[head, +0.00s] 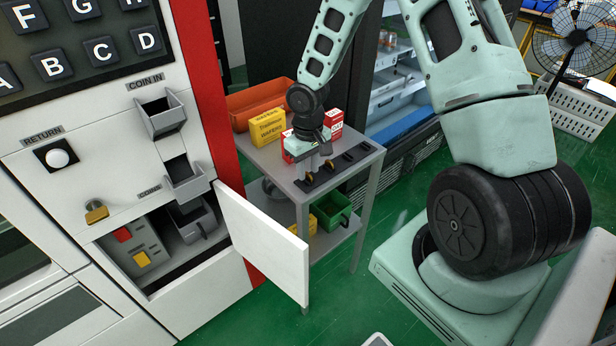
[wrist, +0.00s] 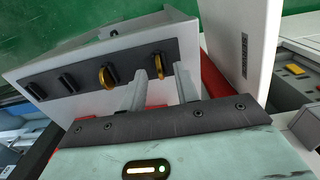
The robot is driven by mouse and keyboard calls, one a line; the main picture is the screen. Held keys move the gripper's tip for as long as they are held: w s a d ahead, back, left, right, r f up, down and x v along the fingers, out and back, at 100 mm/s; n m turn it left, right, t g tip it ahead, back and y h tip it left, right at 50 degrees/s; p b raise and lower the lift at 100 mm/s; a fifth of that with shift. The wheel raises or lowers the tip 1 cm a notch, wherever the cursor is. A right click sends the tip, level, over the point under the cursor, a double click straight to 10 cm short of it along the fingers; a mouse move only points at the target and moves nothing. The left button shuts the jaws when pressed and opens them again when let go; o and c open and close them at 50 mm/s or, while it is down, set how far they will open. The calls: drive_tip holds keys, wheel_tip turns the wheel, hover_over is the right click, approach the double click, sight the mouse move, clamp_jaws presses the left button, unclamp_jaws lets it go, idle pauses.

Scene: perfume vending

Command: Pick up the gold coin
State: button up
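A dark strip with several slots (wrist: 87,78) lies on the top of the grey cart (head: 362,160). One gold coin (wrist: 157,66) stands upright in the strip's right end slot in the wrist view. A second gold coin (wrist: 106,76) stands in the slot to its left. My gripper (wrist: 160,72) is open, with one finger on each side of the right end coin in the picture. I cannot tell whether either finger touches it. In the head view my gripper (head: 318,167) points down over the strip and partly hides the coins.
Yellow box (head: 267,126), red-and-white boxes (head: 333,122) and an orange bin (head: 258,102) stand close behind my gripper on the cart. A green bin (head: 332,211) sits on the lower shelf. The vending machine's open white door (head: 262,240) stands left of the cart.

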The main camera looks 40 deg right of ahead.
drive_tip(key=shift+f, duration=0.35)
clamp_jaws()
drive_tip(key=shift+r, duration=0.1)
